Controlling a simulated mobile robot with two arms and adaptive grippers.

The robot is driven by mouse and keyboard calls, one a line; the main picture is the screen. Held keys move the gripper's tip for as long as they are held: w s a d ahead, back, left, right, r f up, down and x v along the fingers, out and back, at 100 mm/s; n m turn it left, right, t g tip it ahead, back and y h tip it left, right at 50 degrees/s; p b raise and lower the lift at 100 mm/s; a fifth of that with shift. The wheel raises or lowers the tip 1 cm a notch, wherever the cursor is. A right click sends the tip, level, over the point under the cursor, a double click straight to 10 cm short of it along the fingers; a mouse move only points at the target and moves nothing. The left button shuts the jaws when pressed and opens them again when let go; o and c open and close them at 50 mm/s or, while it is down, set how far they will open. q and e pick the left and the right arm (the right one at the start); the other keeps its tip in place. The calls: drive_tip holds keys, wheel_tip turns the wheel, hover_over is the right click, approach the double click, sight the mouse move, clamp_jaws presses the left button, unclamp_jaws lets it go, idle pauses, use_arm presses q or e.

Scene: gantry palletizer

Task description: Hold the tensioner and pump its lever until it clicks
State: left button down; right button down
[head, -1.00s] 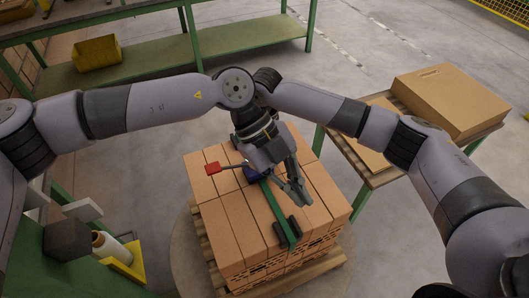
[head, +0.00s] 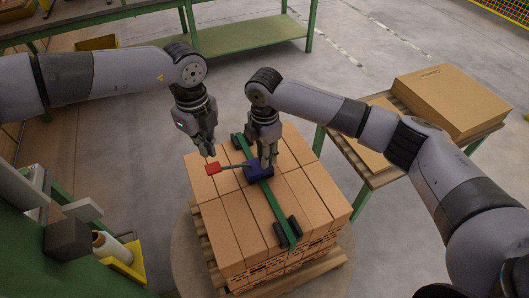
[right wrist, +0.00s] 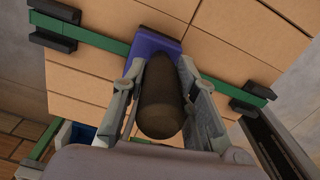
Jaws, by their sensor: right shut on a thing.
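The tensioner is a blue block (head: 258,171) on a green strap (head: 275,206) over the top of a stack of brown blocks. Its lever runs left from the block to a red end (head: 213,168). My right gripper (head: 267,162) points down at the tensioner. In the right wrist view my right gripper (right wrist: 165,100) is shut on the tensioner's dark round grip (right wrist: 161,100), above its blue body (right wrist: 150,47). My left gripper (head: 208,154) hangs just above the lever's red end, seemingly apart from it; the gap between its fingers is unclear.
The block stack (head: 235,225) stands on a wooden pallet (head: 335,260). A table with cardboard (head: 450,95) is at the right. A green bench (head: 250,38) is behind. A stretch-film roll (head: 108,247) on a yellow stand is at lower left.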

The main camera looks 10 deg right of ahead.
sight(212, 168)
use_arm(q)
drive_tip(key=shift+f, duration=1.95)
drive_tip(key=shift+s+f, duration=0.1)
drive_tip(key=shift+f, duration=2.6)
drive_tip(key=shift+d, duration=0.2)
drive_tip(key=r, duration=0.4)
drive_tip(key=shift+d+r, duration=0.2)
drive_tip(key=shift+r, duration=0.05)
drive_tip(key=shift+a+r, duration=0.2)
drive_tip(key=shift+r, duration=0.25)
